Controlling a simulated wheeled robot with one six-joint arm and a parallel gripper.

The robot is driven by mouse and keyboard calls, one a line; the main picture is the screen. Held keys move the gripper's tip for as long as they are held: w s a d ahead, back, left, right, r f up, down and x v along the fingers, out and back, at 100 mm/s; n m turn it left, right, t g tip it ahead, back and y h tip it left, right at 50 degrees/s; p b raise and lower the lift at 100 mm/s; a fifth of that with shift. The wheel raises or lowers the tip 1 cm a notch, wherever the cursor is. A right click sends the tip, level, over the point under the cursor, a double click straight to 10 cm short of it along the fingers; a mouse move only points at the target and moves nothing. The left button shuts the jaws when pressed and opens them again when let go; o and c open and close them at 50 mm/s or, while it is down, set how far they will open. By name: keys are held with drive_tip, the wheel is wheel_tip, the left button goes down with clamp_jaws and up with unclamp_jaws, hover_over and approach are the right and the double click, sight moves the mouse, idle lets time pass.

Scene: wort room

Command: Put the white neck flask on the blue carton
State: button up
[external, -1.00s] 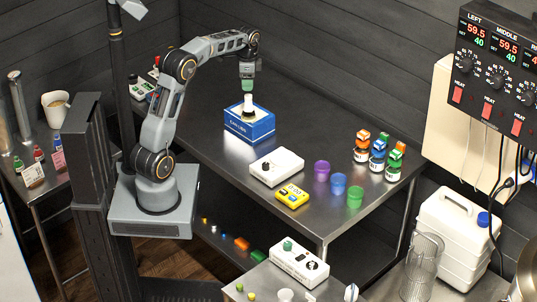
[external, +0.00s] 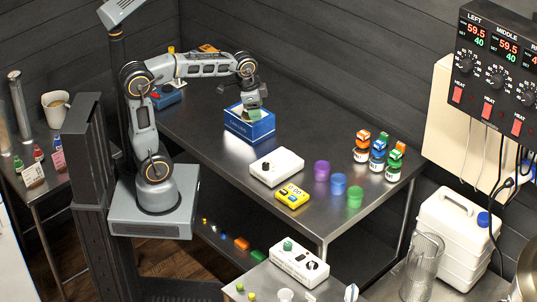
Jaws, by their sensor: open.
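The blue carton (external: 249,128) stands on the steel bench, below my gripper. My gripper (external: 252,108) is open and points down, low at the carton's top. The white neck flask is mostly hidden behind the gripper at the top of the carton. I cannot tell whether the fingers are around it or touching it.
A white dial unit (external: 277,167) and a yellow meter (external: 292,196) lie in front of the carton. Purple (external: 322,171), blue (external: 338,185) and green (external: 355,197) cups stand to the right, with several capped jars (external: 378,158) behind. Bare bench lies between carton and jars.

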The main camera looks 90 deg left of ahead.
drive_tip(key=s+d+f+t, duration=0.1)
drive_tip(key=s+d+f, duration=0.1)
drive_tip(key=s+d, duration=0.2)
drive_tip(key=s+d+f+t+h, duration=0.1)
drive_tip(key=s+d+f, duration=0.2)
drive_tip(key=d, duration=0.7)
drive_tip(key=shift+s+d+f, duration=0.2)
drive_tip(key=shift+s+d, duration=0.1)
drive_tip(key=shift+s, duration=0.15)
